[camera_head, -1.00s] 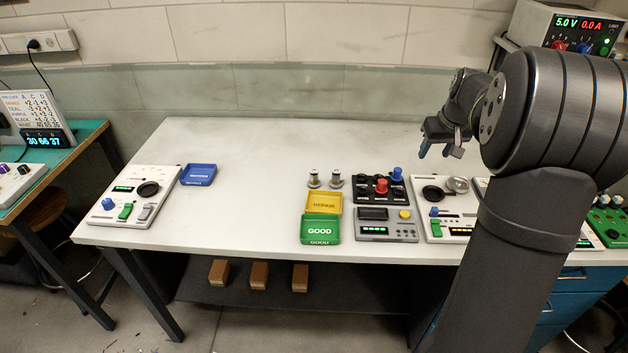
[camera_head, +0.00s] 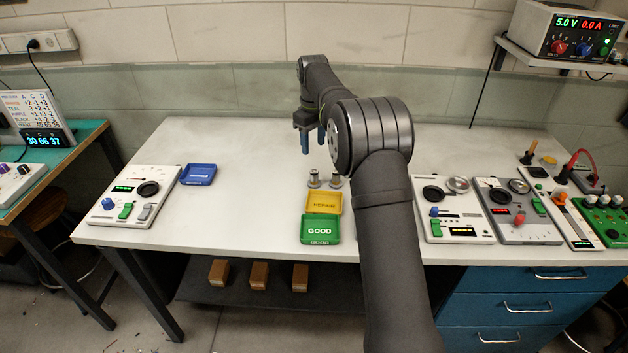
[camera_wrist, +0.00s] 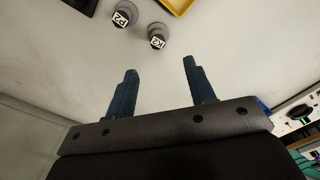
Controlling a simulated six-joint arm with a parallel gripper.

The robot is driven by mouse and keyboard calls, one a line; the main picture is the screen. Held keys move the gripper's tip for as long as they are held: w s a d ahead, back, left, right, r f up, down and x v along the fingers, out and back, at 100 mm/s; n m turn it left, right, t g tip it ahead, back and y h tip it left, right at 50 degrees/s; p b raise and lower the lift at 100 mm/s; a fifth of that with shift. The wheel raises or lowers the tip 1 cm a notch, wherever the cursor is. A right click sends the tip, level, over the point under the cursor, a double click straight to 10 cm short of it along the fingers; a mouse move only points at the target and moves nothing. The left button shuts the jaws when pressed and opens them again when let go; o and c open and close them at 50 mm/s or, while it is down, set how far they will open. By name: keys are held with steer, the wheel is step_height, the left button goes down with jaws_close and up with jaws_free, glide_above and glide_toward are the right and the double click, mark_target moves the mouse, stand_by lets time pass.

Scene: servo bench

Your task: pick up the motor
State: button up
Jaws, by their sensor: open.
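Two small grey round pieces stand upright side by side on the bench, the left one (camera_head: 314,179) and the right one (camera_head: 336,181). They look like the motors, but I cannot tell which is meant. In the wrist view, the two pieces, one (camera_wrist: 122,15) and the other (camera_wrist: 157,37), have dark tops with white labels. My gripper (camera_head: 313,141) is above the bench, behind them in the head view. Its blue fingers (camera_wrist: 160,70) are apart with nothing between them, and both pieces lie beyond the fingertips in the wrist view.
A yellow tray (camera_head: 324,202) and green GOOD tray (camera_head: 320,229) stand in front of the pieces. A blue tray (camera_head: 199,174) and white control panel (camera_head: 133,195) are at left. More panels (camera_head: 449,208) stand at right. The back left is clear.

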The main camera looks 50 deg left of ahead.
mark_target(314, 172)
steer(key=f, duration=1.2)
steer(key=shift+w+f, duration=0.15)
steer(key=shift+w, duration=0.05)
jaws_close()
